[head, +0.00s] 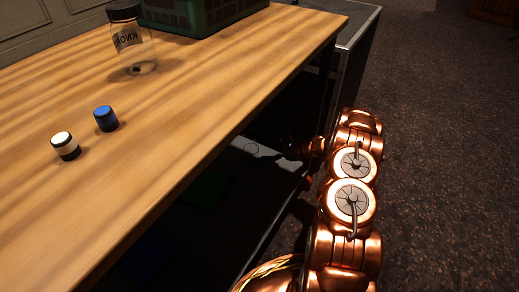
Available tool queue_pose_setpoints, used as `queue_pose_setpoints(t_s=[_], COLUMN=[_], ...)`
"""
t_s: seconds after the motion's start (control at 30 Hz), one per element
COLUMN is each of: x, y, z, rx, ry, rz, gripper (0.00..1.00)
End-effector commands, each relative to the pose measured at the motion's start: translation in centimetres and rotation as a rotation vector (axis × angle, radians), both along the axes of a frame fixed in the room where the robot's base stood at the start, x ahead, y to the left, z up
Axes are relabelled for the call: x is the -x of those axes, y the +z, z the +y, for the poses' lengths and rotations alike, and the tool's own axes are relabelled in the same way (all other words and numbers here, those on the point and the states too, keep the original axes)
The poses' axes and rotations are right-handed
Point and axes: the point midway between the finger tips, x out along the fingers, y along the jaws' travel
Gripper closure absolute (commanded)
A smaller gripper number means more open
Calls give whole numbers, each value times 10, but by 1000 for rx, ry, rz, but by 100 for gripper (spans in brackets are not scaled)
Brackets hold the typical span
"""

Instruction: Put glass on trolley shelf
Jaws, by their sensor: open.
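A faint round outline, which looks like the rim of a clear glass (250,148), shows in the dark space beside the desk's front edge. The rest of it is too dark to make out. My gripper (291,148) is just right of this outline, at the end of my copper arm. It is open, its fingers are mostly lost in shadow, and it looks apart from the glass. A dark lower surface with a pale light patch (276,162) lies beneath them. It may be the trolley shelf, but I cannot tell clearly.
The wooden desk (200,90) carries a clear jar (135,50) with a dark lid, a blue-topped knob (106,118), a white-topped knob (66,146) and a green crate (195,15). A dark, metal-edged unit (350,35) adjoins the desk. Carpet (440,130) at right is clear.

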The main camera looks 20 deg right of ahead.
Motion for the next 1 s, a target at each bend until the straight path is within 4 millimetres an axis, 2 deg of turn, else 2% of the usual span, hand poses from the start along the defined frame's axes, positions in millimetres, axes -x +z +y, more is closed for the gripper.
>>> queue_pose_setpoints(t_s=[0.1, 0.3, 1.0], x=[11, 19, 21], y=[8, 12, 11], z=[-11, -19, -19], rx=[0, -1, -2], ry=[-1, 0, 0], rz=[-1, 0, 1], gripper=[8, 8, 8])
